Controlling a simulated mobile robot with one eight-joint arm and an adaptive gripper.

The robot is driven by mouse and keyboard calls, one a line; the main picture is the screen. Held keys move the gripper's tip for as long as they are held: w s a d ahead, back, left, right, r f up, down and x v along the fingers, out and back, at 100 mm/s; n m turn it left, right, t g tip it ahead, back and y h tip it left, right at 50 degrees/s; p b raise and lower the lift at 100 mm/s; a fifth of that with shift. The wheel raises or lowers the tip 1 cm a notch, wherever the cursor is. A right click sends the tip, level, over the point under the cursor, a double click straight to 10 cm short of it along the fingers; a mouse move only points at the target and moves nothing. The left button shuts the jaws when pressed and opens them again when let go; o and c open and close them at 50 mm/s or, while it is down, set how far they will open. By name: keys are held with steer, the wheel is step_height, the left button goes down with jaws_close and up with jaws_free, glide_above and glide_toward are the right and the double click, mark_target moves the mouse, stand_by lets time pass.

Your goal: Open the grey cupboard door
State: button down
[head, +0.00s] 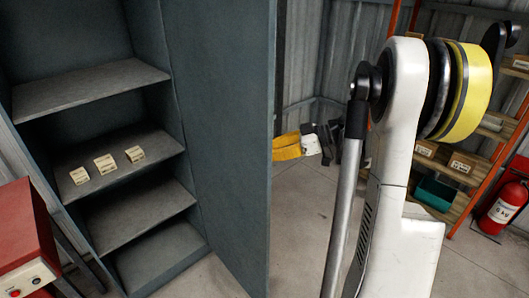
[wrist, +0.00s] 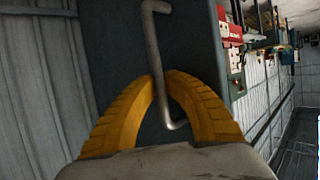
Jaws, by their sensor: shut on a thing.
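The grey cupboard (head: 152,52) stands at the left of the head view, and its inside with several shelves is in plain sight. Its door (head: 225,120) stands wide open, swung out to the right of the opening. In the wrist view, the door (wrist: 108,50) is a dark grey panel with a bent metal bar handle (wrist: 152,42). My gripper (wrist: 162,82) has its yellow fingers closed around the handle. The head view does not show my gripper; the door hides that area.
Three small boxes (head: 105,163) sit on a cupboard shelf. A red machine (head: 25,235) stands at the front left. Orange-framed shelving (head: 468,195) and a red fire extinguisher (head: 503,210) are at the right.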

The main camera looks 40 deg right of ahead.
steer(key=c, duration=1.5)
jaws_free()
steer(key=shift+s+d+f, duration=0.1)
steer(key=shift+s, duration=0.2)
steer(key=shift+o, duration=0.2)
steer(key=v, duration=1.2)
steer(key=shift+r, duration=0.2)
